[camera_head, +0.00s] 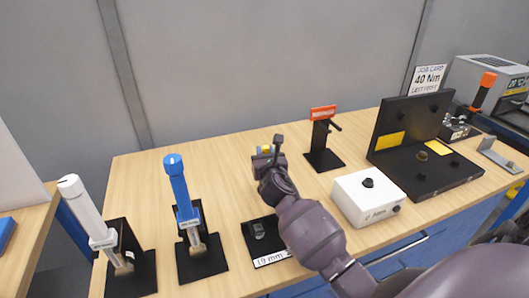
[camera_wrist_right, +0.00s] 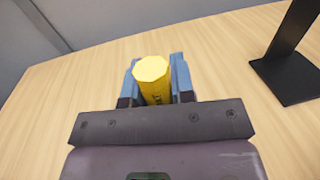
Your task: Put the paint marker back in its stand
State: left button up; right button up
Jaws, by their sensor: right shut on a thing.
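My right gripper (camera_head: 266,152) is shut on a yellow paint marker, held above the back middle of the table. In the right wrist view, the marker (camera_wrist_right: 153,78) sits between the two blue-grey fingertips (camera_wrist_right: 157,80), its flat end facing the camera. In the head view the gripper hides most of the marker. A black stand (camera_head: 321,138) with an orange-red sign is to the right of the gripper, apart from it. It looks like the marker's stand, but I cannot read the sign surely. Its post and base (camera_wrist_right: 285,78) show at the right of the right wrist view. My left gripper is not in view.
A white-handled tool (camera_head: 86,212) and a blue-handled tool (camera_head: 180,188) stand in black holders at left. A black "19 mm" plate (camera_head: 258,232) lies under my right arm. A white box (camera_head: 369,196) and a black fixture (camera_head: 420,165) stand right.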

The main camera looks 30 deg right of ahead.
jog(key=shift+f+b, duration=0.65)
jog(key=shift+f, duration=0.5)
dwell(0.5)
jog(key=o, duration=0.9)
jog(key=p+v, duration=0.1)
jog(key=v, duration=0.9)
jog(key=shift+s+a, duration=0.2)
jog(key=shift+s, duration=0.15)
